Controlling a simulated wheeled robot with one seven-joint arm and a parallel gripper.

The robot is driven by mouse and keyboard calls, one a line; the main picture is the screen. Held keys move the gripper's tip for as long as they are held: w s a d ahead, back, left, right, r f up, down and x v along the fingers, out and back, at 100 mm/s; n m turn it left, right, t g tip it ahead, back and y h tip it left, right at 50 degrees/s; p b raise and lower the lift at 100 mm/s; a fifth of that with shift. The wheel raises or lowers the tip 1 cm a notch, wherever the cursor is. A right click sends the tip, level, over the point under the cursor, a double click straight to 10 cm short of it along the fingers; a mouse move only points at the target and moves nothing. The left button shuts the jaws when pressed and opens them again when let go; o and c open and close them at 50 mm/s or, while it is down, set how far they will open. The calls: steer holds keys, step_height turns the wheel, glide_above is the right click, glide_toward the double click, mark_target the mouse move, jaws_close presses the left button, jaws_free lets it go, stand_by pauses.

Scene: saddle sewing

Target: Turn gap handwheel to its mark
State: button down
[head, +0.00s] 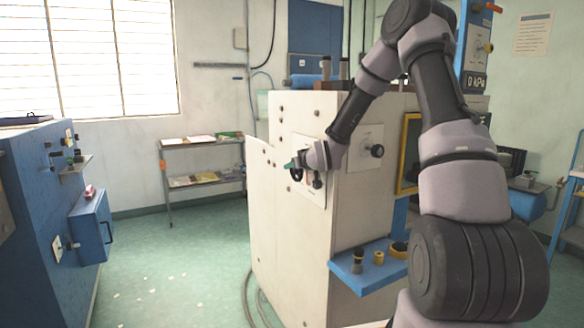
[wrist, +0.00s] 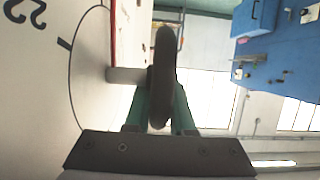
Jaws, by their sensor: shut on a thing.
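The handwheel is a dark disc seen edge-on in the wrist view (wrist: 162,75), on a short grey shaft that comes out of a white dial plate (wrist: 35,95). The plate has a thin arc, a tick and the digits "22", turned sideways. My gripper (wrist: 160,100) is shut on the handwheel, with a green finger on each side of it. In the head view my gripper (head: 297,164) is at the cream machine's front plate, and the dark wheel (head: 296,175) shows just under it. My wrist hides part of the plate. I cannot tell where the wheel's mark is.
The cream machine (head: 285,235) carries another black knob (head: 377,151) to the right. A blue shelf (head: 362,280) with small parts juts out below. A blue cabinet (head: 40,200) stands at left, a grey rack (head: 205,145) behind. The green floor between is mostly clear.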

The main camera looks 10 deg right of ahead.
mark_target(302, 175)
steer(key=t, duration=0.1)
steer(key=t+y, duration=0.1)
steer(key=t, duration=0.3)
steer(key=shift+s+d+r+y, duration=0.2)
steer(key=shift+s+r+y, duration=0.2)
steer(key=shift+s+d+r+t+y, duration=0.15)
steer(key=shift+t+y, duration=0.1)
steer(key=shift+t, duration=0.55)
steer(key=shift+s+a+r+t+y, duration=0.1)
steer(key=shift+s+r+t+y, duration=0.1)
steer(key=shift+t, duration=0.6)
steer(key=shift+s+d+r+t+y, duration=0.15)
steer(key=shift+t+y, duration=0.1)
steer(key=shift+t, duration=0.55)
steer(key=c, duration=0.8)
jaws_free()
steer(key=shift+o, duration=0.2)
steer(key=shift+s, duration=0.1)
steer(key=v, duration=1)
steer(key=shift+s+f, duration=0.2)
steer(key=shift+f, duration=0.1)
